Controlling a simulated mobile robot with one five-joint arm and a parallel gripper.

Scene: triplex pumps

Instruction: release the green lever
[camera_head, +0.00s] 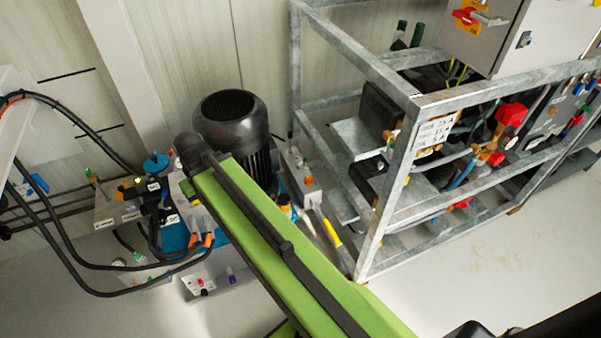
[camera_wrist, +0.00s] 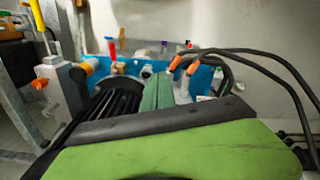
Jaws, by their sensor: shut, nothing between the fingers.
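My gripper (camera_wrist: 157,77) shows in the wrist view as two green fingers side by side, shut with nothing between them. They point toward the blue pump unit (camera_wrist: 205,80), above a black ribbed motor (camera_wrist: 117,98). In the head view my green arm reaches over the black motor (camera_head: 232,115), and the fingertips cannot be made out.
A galvanized frame (camera_head: 389,200) with pipes and valves stands at the right. Black hoses (camera_head: 95,267) loop at the left. In the wrist view, a grey block with orange knobs (camera_wrist: 60,80) and a red lever (camera_wrist: 112,48) stand near the motor. The front floor is clear.

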